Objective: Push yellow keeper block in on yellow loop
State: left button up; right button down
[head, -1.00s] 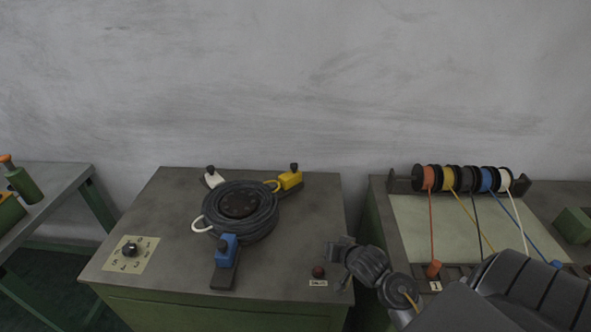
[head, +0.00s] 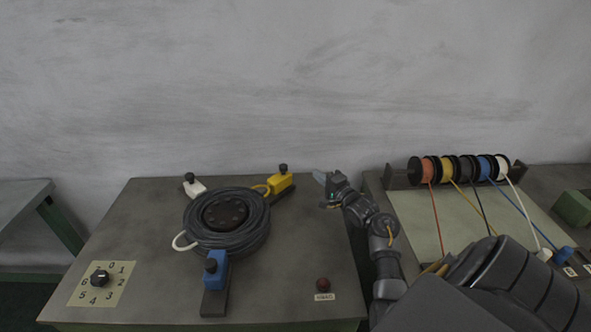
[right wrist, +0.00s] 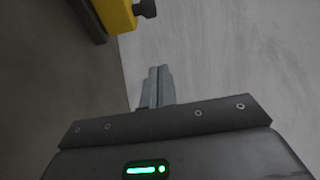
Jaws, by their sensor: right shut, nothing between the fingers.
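The yellow keeper block (head: 280,183) with its dark knob sits on the upper right arm of the round fixture on the bench. The yellow loop (head: 261,188) sticks out of the black coil (head: 227,222) beside the block's left end. My right gripper (head: 320,177) is shut and empty, a little to the right of the yellow block and apart from it. In the right wrist view the shut fingers (right wrist: 158,88) point away from me, and part of the yellow block (right wrist: 108,14) shows at the top left. My left gripper is not in view.
A white keeper block (head: 195,188) and a blue keeper block (head: 215,268) sit on the other arms, with a white loop (head: 180,242) at the coil's left. A numbered dial (head: 100,278) and a red button (head: 323,284) are near the front. Wire spools (head: 465,168) stand at right.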

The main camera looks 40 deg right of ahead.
aim_at(280, 178)
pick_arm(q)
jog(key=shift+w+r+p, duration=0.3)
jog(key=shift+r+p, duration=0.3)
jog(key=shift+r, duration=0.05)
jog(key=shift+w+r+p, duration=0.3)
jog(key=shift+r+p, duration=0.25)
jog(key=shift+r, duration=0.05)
pick_arm(e)
jog(key=w+a, duration=0.3)
jog(key=w, duration=0.5)
jog(key=shift+w+f, duration=0.15)
jog(key=shift+w, duration=0.15)
